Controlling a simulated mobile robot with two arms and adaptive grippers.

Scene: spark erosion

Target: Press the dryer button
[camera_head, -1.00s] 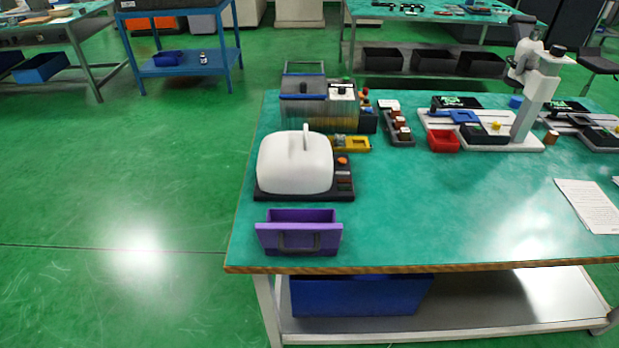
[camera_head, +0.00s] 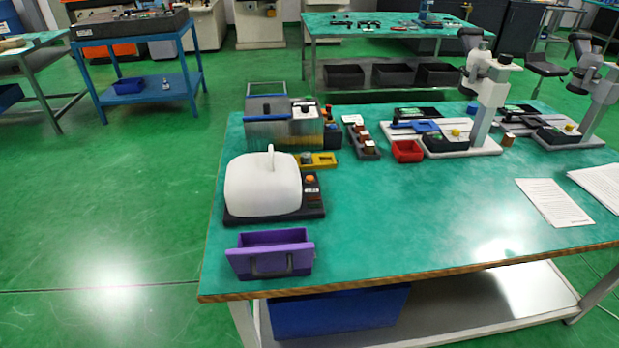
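A white domed unit with a handle on top (camera_head: 263,186) stands on a black base (camera_head: 262,216) at the left of the green-topped table; it looks like the dryer. An orange button (camera_head: 310,179) sits on the control strip at the right side of its base, with small dark controls below it. The button is in plain sight with nothing over it. Neither of my grippers is in view.
A purple bin (camera_head: 270,253) stands in front of the white unit, near the table's front edge. A machine with a tank (camera_head: 284,128) and a yellow piece (camera_head: 317,160) are behind it. Microscope stations and papers (camera_head: 553,203) are to the right. The table's middle is clear.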

